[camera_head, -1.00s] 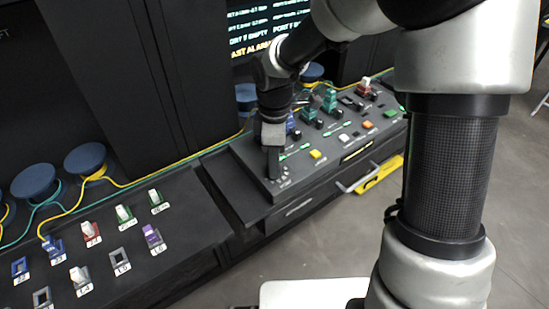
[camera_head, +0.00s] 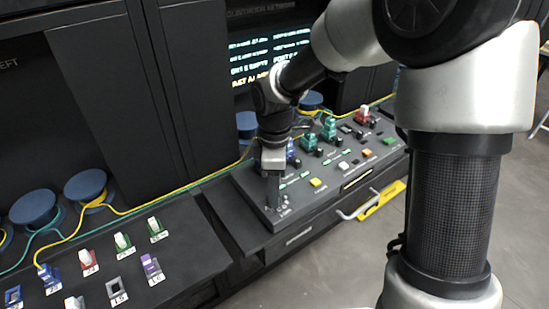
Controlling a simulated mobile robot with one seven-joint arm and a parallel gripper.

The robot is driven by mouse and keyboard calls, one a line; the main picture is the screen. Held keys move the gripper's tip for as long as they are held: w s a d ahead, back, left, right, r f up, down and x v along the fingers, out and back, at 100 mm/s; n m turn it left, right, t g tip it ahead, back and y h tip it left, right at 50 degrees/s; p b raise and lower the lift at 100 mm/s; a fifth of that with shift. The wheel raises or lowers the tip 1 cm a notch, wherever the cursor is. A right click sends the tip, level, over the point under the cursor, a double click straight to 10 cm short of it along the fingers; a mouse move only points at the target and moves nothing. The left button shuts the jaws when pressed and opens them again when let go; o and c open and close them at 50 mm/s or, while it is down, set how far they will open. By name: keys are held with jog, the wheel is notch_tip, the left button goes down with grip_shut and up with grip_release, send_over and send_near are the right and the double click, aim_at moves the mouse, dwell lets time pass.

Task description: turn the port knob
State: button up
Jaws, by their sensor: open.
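The grey control panel (camera_head: 337,180) stands at the centre, and my gripper (camera_head: 273,203) points straight down at its near left corner. Small pale dial markings (camera_head: 284,211) show on the panel around and below the fingertips. The port knob itself is hidden behind or between my fingers, so I cannot tell whether they touch it. My gripper is open, though its fingers overlap from this side.
Several coloured buttons and green, blue and red connectors sit on the panel to the right of my gripper. A lower left console (camera_head: 112,262) holds labelled connectors. Blue spools (camera_head: 86,187) with cables stand behind it. A screen (camera_head: 268,52) shows text at the back.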

notch_tip(320, 180, up, 16)
jog(key=p, duration=0.2)
dwell(0.4)
